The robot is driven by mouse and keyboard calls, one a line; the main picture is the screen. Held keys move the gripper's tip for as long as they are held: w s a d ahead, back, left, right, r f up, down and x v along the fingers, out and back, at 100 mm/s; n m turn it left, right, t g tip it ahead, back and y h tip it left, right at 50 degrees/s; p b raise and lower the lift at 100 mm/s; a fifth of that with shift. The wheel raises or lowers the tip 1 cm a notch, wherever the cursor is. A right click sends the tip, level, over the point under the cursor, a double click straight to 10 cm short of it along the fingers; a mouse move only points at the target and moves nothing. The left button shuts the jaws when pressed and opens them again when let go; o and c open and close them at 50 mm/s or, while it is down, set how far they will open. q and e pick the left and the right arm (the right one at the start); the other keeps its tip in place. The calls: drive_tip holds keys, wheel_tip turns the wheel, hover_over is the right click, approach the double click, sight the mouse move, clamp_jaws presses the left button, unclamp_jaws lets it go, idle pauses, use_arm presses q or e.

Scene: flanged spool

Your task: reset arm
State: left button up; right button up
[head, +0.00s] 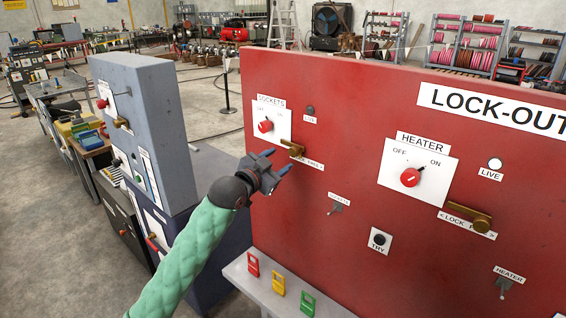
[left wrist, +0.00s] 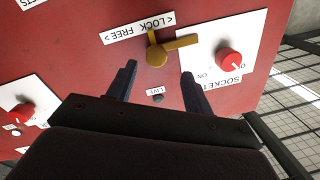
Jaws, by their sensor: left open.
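My left gripper (head: 277,165) is in front of the red panel, just below the sockets lock handle. Its two blue-grey fingers are apart with nothing between them. In the left wrist view the fingers (left wrist: 158,88) point toward the panel, and the brass lock handle (left wrist: 157,55) lies beyond their tips, apart from them. The same brass handle (head: 292,147) shows in the head view under the red sockets knob (head: 265,126). My left arm, in a green quilted sleeve, comes up from the bottom left. My right gripper is not in view.
The red lock-out panel (head: 350,110) fills the right side, with a heater knob (head: 410,177) and heater lock handle (head: 482,225). Red (head: 253,264), yellow (head: 278,285) and green (head: 308,302) tags stand on the ledge below. A grey cabinet (head: 160,120) stands left of my arm.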

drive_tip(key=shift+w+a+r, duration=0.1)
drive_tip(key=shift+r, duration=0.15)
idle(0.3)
